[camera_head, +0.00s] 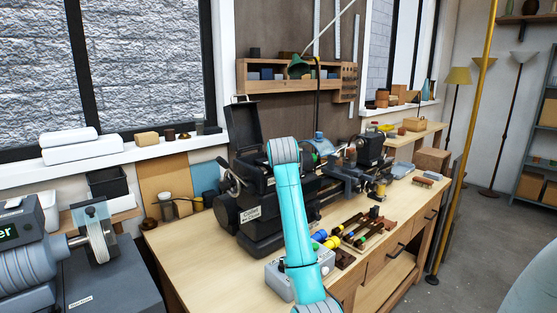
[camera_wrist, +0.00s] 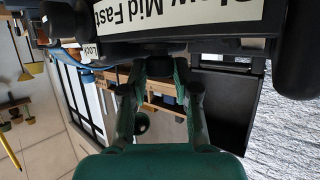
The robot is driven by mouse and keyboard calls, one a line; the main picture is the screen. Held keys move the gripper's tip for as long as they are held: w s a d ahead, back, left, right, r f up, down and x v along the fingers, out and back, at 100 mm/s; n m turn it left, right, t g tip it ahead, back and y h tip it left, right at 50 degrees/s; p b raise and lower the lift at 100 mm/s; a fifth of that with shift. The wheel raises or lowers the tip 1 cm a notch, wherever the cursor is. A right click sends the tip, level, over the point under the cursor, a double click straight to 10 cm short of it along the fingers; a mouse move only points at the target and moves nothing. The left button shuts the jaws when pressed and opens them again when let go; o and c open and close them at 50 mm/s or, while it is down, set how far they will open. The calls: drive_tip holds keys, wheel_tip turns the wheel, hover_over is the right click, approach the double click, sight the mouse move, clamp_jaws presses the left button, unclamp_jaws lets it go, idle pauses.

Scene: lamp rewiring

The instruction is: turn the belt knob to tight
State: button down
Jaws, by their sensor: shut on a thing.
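My gripper (camera_wrist: 160,80) shows in the wrist view with its two green fingers closed in on a small dark knob (camera_wrist: 159,66), most of it hidden by the fingertips. I take this as the belt knob; its setting cannot be read. It sits under the dark edge of the lathe, whose label (camera_wrist: 180,14) reads Slow Mid Fast and appears upside down. In the head view the black lathe (camera_head: 258,236) stands on the bench, and my turquoise arm reaches in front of it. The gripper itself is hidden there.
A small white label reading Lock (camera_wrist: 91,51) is left of the fingers. The lathe's black lid (camera_head: 243,122) stands open. Several coloured-handled tools (camera_head: 350,230) lie on the bench (camera_head: 190,260), right of my arm. A grey grinder (camera_head: 95,245) stands at left. The bench front-left is clear.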

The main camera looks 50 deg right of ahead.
drive_tip(key=shift+w+m+g+h, duration=0.1)
drive_tip(key=shift+m+g+h, duration=0.4)
drive_tip(key=shift+m+g, duration=0.25)
drive_tip(key=c, duration=1.1)
unclamp_jaws()
drive_tip(key=shift+c, duration=0.2)
drive_tip(key=shift+a, duration=0.1)
drive_tip(key=v, duration=1.2)
